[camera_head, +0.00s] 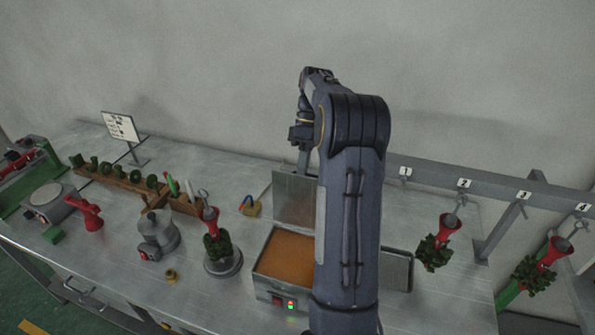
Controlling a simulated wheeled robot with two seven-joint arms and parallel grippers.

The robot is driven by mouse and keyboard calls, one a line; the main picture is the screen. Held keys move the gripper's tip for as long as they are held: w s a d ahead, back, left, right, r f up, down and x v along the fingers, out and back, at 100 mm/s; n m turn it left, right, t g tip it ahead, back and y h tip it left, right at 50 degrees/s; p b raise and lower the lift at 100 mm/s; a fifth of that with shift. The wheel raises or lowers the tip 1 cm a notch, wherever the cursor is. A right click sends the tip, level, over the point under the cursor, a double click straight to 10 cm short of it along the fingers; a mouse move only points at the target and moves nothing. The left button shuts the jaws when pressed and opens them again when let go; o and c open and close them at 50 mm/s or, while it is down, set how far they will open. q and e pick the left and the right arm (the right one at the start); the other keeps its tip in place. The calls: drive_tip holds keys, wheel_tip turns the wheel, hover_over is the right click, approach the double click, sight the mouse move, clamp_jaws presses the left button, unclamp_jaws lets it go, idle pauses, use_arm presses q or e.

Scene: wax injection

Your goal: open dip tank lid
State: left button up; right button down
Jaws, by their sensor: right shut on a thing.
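The dip tank (262,279) stands on the metal bench in the middle, filled with orange-brown wax (288,249). Its grey lid (293,198) stands upright at the tank's back edge, so the wax is uncovered. My right gripper (303,146) is above the lid's top edge, shut on the lid's handle; the grip itself is small and partly hidden. My right arm rises in front of the tank and covers its right side and part of the lid. My left gripper is not in view.
Right of my arm are a dark-edged panel (398,268) and a numbered rail (490,187) with hanging trees.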

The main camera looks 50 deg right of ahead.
drive_tip(key=shift+w+d+f+g+y, duration=0.2)
drive_tip(key=shift+d+f+g+y, duration=0.1)
drive_tip(key=shift+d+f+y, duration=0.3)
drive_tip(key=shift+f, duration=0.1)
drive_tip(key=c, duration=1.5)
unclamp_jaws()
drive_tip(key=shift+d, duration=0.15)
drive_tip(key=shift+r, duration=0.25)
